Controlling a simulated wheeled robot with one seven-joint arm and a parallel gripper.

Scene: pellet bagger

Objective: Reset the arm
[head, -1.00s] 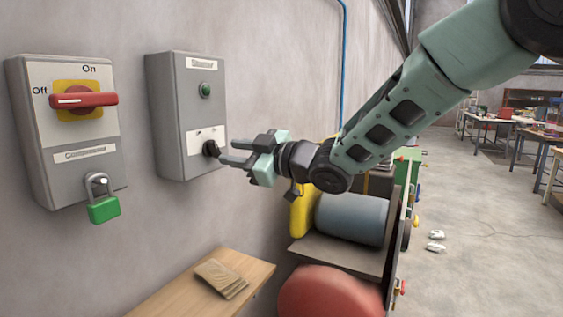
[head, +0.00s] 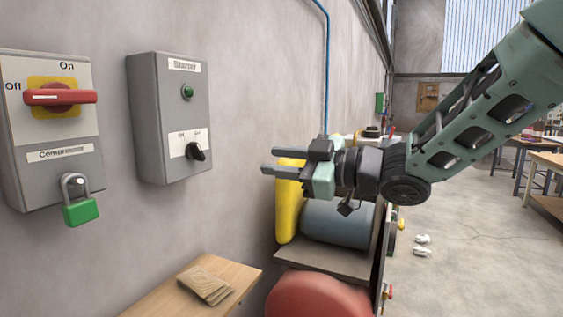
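My gripper (head: 270,161) is in the middle of the head view, pointing left. Its two dark fingers are apart with nothing between them. It is in the air to the right of the starter box (head: 145,125) and clear of it. The starter box is grey, on the wall, with a green lamp (head: 187,91) and a black rotary knob (head: 196,152) tilted on its white plate. My arm comes in from the upper right.
A compressor switch box (head: 30,176) with a red handle (head: 61,97) and green padlock (head: 80,211) hangs at left. Below are a wooden table (head: 160,303) with brown bags (head: 205,284), a yellow cylinder (head: 288,205) and a blue-grey tank (head: 335,224). Open floor (head: 470,265) lies right.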

